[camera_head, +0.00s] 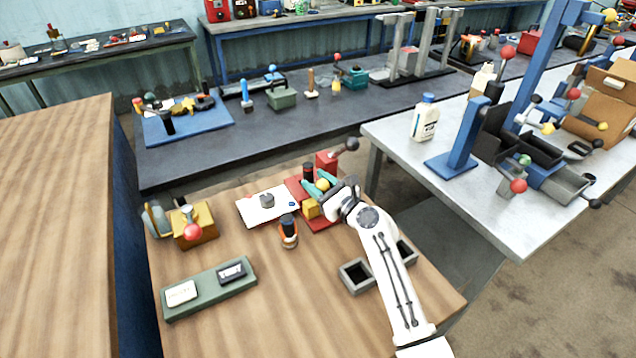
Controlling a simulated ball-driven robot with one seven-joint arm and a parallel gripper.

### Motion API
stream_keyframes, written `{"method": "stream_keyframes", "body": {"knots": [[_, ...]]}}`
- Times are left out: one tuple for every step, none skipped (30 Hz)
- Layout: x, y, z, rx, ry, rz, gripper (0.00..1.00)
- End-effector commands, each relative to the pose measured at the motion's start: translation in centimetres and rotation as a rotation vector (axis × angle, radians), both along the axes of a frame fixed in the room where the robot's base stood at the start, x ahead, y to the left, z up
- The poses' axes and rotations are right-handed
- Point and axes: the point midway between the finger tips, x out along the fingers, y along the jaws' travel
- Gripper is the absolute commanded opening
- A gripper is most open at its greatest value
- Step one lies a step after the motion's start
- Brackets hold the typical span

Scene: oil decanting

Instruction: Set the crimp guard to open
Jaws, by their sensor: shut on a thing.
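A red device with a flat red base (320,224) stands at the back of the wooden table; the crimp guard appears to be part of it. It has a yellow block (310,209), a dark upright cylinder (307,169) and a lever with a black ball (351,144). My gripper (321,184), with teal fingers, reaches in from the right and is shut on a yellow ball knob (322,184) on this device. My fingers and wrist hide part of the guard, and I cannot tell how far it is open.
Left of the device are a white plate (254,207) with a grey round piece and a dark-topped bottle (288,230). A yellow box with a red ball (193,229) and a green tray (209,300) with two labels stand further left. Grey square bins (356,277) lie beside my arm.

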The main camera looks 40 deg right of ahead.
Motion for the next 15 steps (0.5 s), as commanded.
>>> {"method": "stream_keyframes", "body": {"knots": [[-0.01, 0.0, -0.01, 0.0, 0.0, 0.0, 0.2], [-0.01, 0.0, -0.01, 0.0, 0.0, 0.0, 0.18], [-0.01, 0.01, -0.01, 0.0, 0.0, 0.0, 0.14], [-0.01, 0.01, -0.01, 0.0, 0.0, 0.0, 0.11], [-0.01, 0.01, -0.01, 0.0, 0.0, 0.0, 0.08], [-0.01, 0.01, -0.01, 0.0, 0.0, 0.0, 0.04], [-0.01, 0.01, -0.01, 0.0, 0.0, 0.0, 0.01], [-0.01, 0.01, -0.01, 0.0, 0.0, 0.0, 0.0], [-0.01, 0.01, -0.01, 0.0, 0.0, 0.0, 0.0], [-0.01, 0.01, -0.01, 0.0, 0.0, 0.0, 0.0], [-0.01, 0.01, -0.01, 0.0, 0.0, 0.0, 0.0], [-0.02, 0.01, -0.01, 0.0, 0.0, 0.0, 0.0], [-0.06, 0.01, 0.0, 0.0, 0.0, 0.0, 0.0], [-0.19, 0.06, 0.0, 0.0, 0.001, 0.0, 0.0], [-0.5, 0.14, 0.02, 0.001, 0.001, 0.0, 0.0]]}}
